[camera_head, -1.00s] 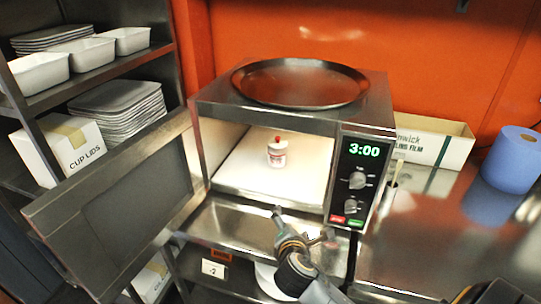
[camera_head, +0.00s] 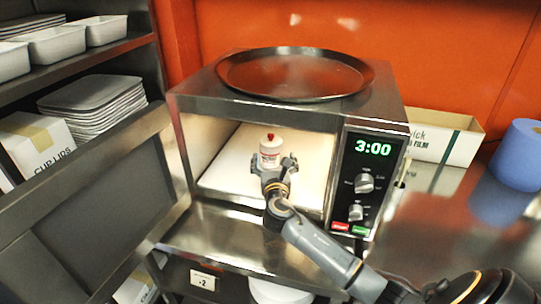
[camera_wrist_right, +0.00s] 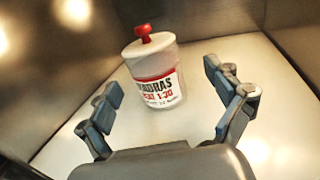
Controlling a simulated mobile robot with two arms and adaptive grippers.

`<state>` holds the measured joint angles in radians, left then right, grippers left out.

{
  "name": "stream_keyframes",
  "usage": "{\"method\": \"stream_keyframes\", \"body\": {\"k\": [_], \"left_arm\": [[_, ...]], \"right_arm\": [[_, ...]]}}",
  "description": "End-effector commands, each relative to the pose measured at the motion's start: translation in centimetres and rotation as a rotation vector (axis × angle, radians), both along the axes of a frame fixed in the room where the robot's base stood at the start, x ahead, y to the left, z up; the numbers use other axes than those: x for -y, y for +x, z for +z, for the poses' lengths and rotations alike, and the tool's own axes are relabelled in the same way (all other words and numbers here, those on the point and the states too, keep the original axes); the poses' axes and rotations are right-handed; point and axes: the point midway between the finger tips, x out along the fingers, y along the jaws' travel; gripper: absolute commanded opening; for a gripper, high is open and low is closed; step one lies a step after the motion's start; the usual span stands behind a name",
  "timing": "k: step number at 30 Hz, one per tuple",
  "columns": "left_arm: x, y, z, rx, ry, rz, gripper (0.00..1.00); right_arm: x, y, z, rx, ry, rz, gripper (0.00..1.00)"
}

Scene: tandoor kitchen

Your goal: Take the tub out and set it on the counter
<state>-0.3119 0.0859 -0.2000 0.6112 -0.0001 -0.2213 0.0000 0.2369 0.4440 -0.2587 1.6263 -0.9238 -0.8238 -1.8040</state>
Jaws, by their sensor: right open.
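The tub (camera_head: 270,148) is small and white, with a red knob on its lid and a red-banded label. It stands upright on the pale floor of the open microwave (camera_head: 262,118). My right gripper (camera_head: 274,166) is at the microwave's opening, just in front of the tub. In the right wrist view the tub (camera_wrist_right: 152,72) stands ahead of the open fingers (camera_wrist_right: 168,108), between their lines but not gripped. The counter (camera_head: 440,215) is the steel surface to the right of the microwave. My left gripper is not in view.
The microwave door (camera_head: 95,215) hangs open to the left. A round dark pan (camera_head: 295,75) rests on top of the microwave. A film box (camera_head: 440,137) and a blue roll (camera_head: 518,155) stand at the back of the counter. Shelves with trays (camera_head: 95,108) are at left.

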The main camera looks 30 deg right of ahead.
Motion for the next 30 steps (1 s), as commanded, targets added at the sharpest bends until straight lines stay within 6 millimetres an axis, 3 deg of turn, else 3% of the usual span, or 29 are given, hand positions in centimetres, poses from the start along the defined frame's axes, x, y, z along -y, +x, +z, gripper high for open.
{"method": "stream_keyframes", "body": {"k": [9, 16, 26, 30], "left_arm": [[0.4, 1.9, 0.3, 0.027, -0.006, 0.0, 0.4], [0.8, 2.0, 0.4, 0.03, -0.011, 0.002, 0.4], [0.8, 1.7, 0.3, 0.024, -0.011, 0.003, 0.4], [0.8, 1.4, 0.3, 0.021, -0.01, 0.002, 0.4]], "right_arm": [[0.9, 2.5, -0.2, 0.001, 0.003, 0.0, 0.92], [2.2, 5.1, -0.5, 0.001, 0.001, 0.0, 0.92], [2.5, 5.5, -0.6, 0.001, 0.003, 0.001, 0.92], [2.5, 5.5, -0.6, 0.001, 0.003, 0.001, 0.63]]}}
